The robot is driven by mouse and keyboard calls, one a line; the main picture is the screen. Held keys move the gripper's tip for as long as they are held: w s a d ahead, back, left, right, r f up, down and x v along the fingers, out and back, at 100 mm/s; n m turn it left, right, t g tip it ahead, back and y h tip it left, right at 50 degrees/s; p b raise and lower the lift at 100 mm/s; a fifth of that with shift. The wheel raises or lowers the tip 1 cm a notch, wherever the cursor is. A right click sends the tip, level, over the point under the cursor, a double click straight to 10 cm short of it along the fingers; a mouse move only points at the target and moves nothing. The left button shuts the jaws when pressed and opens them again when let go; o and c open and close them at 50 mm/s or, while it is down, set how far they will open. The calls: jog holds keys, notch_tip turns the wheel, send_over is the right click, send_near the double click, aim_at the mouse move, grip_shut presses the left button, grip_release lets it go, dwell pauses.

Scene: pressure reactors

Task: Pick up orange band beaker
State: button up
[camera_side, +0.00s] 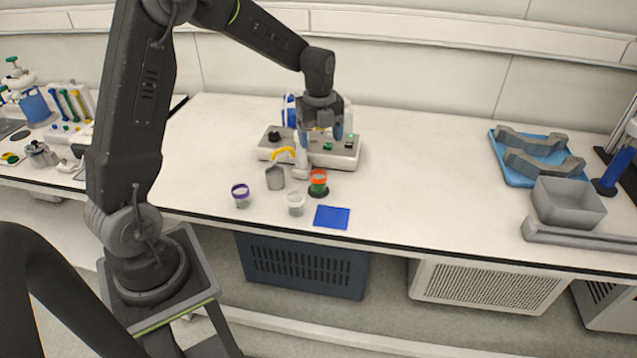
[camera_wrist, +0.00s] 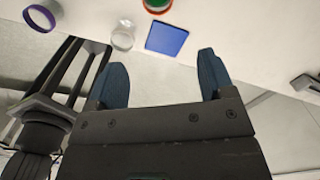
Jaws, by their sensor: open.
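In the wrist view the orange band beaker (camera_wrist: 157,5) is cut off at the top edge. My gripper (camera_side: 322,132) is above the reactor base, behind and above the beaker, apart from it. In the wrist view my gripper (camera_wrist: 160,75) shows two blue fingers spread wide with nothing between them.
A flat blue pad (camera_side: 331,217) lies in front. The reactor base (camera_side: 340,158) is behind. The bench to the right is clear up to the blue tray (camera_side: 514,178).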

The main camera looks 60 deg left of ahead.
aim_at(319, 183)
jog(key=shift+m, duration=0.7)
jog(key=f, duration=0.5)
jog(key=a+f, duration=0.1)
jog(key=f, duration=1)
jog(key=shift+w+a, duration=0.35)
jog(key=shift+w, duration=0.05)
jog(key=c, duration=1)
